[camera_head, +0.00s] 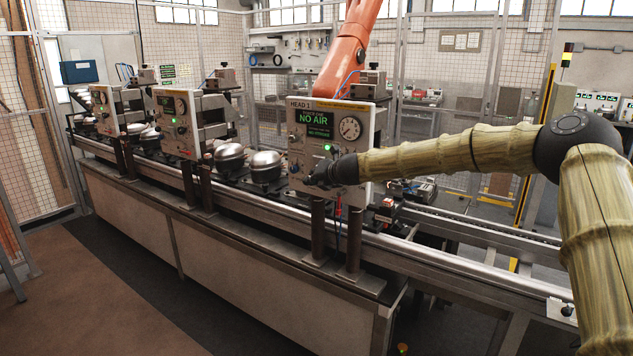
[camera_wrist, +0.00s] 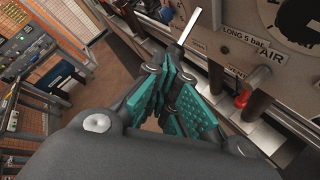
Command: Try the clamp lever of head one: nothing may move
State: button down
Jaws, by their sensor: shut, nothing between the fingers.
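The head one panel (camera_head: 360,159) is a pale box on dark posts, labelled HEAD 1. Its green display (camera_head: 316,120) reads NO AIR, and a round gauge (camera_head: 350,128) is beside it. My gripper (camera_head: 318,178) is at the lower left of the panel face and hides part of it. In the wrist view my gripper (camera_wrist: 166,68) has its teal-padded fingers together with nothing between them. A flat silver lever (camera_wrist: 189,26) stands out just past the fingertips, tilted; I cannot tell whether they touch.
Silver compressors (camera_head: 265,167) sit on the line left of head one. Further similar test heads (camera_head: 178,112) stand beyond them. A steel rail (camera_head: 440,237) runs along the bench front. An orange robot arm (camera_head: 346,55) is behind head one. The floor at front left is clear.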

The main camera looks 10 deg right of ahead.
jog(key=shift+d+f+b+v, duration=0.2)
jog(key=shift+f+b+v, duration=0.55)
jog(key=shift+v, duration=3.35)
jog(key=s+a+f+n+g+h, duration=0.1)
jog(key=s+a+f+n+g, duration=0.2)
jog(key=f, duration=0.8)
jog(key=s+a+f+n, duration=0.4)
jog(key=s+f+n, duration=0.1)
jog(key=f, duration=0.6)
jog(key=s+a+f+n+g+h, duration=0.1)
jog(key=s+a+f+n+g, duration=0.15)
jog(key=s+f+n, duration=1.05)
jog(key=s+d+f+n+g+h, duration=0.15)
jog(key=s+f+n+g, duration=0.4)
jog(key=s+f, duration=1.5)
jog(key=s+d+n, duration=0.3)
jog(key=s+n, duration=0.3)
jog(key=s, duration=0.6)
jog(key=s+d+f+n+g, duration=0.1)
jog(key=s+d+n, duration=0.2)
jog(key=s+n, duration=0.4)
jog(key=s, duration=0.6)
jog(key=shift+s+f+g, duration=0.3)
jog(key=shift+s, duration=0.05)
